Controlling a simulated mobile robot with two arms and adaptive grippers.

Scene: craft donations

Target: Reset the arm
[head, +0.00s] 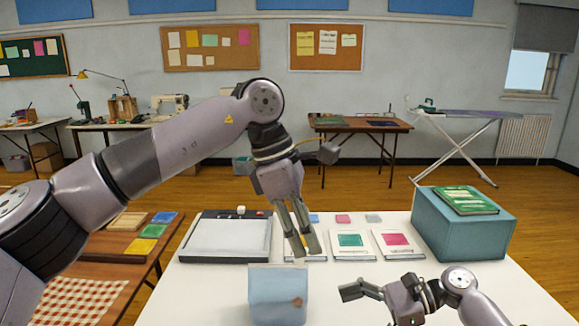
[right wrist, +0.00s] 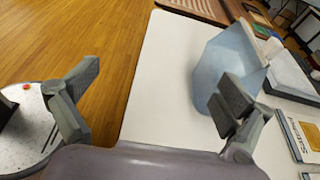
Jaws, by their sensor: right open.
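My left arm reaches in from the left in the head view. Its gripper (head: 306,250) points down over the white table (head: 200,290), behind the light blue bin (head: 278,282). Its two fingers look close together, and I cannot tell whether they are shut; nothing shows between them. My right gripper (head: 385,290) is low at the right, over the table's near part. In the right wrist view its fingers (right wrist: 155,95) are spread wide with nothing between them. One finger overlaps the light blue bin (right wrist: 215,60) in that view; I cannot tell whether they touch.
A paper trimmer (head: 226,240) and cards with a green patch (head: 351,243) and a pink patch (head: 397,242) lie along the table's back. A teal box (head: 462,233) bearing a green booklet (head: 465,200) stands at right. A brown side table (head: 95,275) is at left.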

